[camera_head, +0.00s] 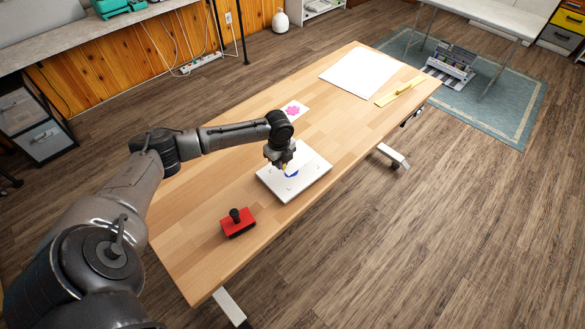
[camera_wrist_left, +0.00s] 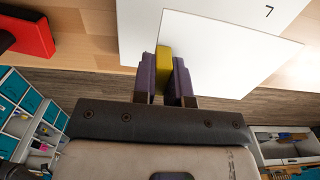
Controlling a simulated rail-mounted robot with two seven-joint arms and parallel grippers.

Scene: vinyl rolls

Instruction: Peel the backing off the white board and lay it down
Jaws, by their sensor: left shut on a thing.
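The white board (camera_head: 312,180) lies on the wooden table (camera_head: 200,215), with small dark corner marks and a blue patch partly hidden under my gripper. My left gripper (camera_head: 284,166) is over its left part. In the left wrist view, the purple fingers of my left gripper (camera_wrist_left: 166,75) are shut on a yellow tab (camera_wrist_left: 164,62). A plain white sheet, the backing (camera_wrist_left: 225,60), spreads from the tab and overlaps the board (camera_wrist_left: 225,12) at an angle. I cannot tell how much of the sheet still touches the board. My right gripper is in neither view.
A red block with a black knob (camera_head: 238,224) stands near the table's front left. A card with a pink print (camera_head: 294,110) lies behind the board. A large white sheet (camera_head: 360,73) and a yellow ruler (camera_head: 400,91) lie at the far end. Bare wood lies between them and the board.

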